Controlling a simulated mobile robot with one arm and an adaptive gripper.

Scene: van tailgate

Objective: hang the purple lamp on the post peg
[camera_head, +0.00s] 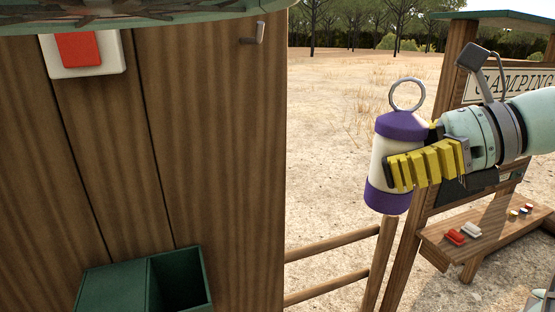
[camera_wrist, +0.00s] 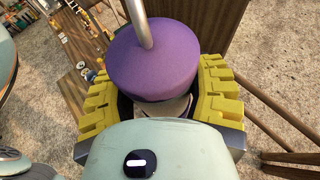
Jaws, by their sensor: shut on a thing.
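The purple lamp (camera_head: 390,160) has a white middle, purple ends and a metal ring on top. It is held upright in the air to the right of the wooden post, in the head view. My gripper (camera_head: 415,170) has its yellow fingers shut around the lamp's white body. In the wrist view the lamp's purple top (camera_wrist: 152,60) sits between the two yellow finger pads (camera_wrist: 155,100), and its ring is partly out of frame. A metal peg (camera_head: 254,35) sticks out near the top right of the broad wooden post (camera_head: 215,150). The ring and peg are apart.
A red-and-white box (camera_head: 82,52) is fixed on the post's upper left. A green two-part bin (camera_head: 145,283) is low in front. A wooden fence (camera_head: 335,245), a camping sign (camera_head: 512,84) and a bench (camera_head: 490,240) with small items stand at right. Air between lamp and post is clear.

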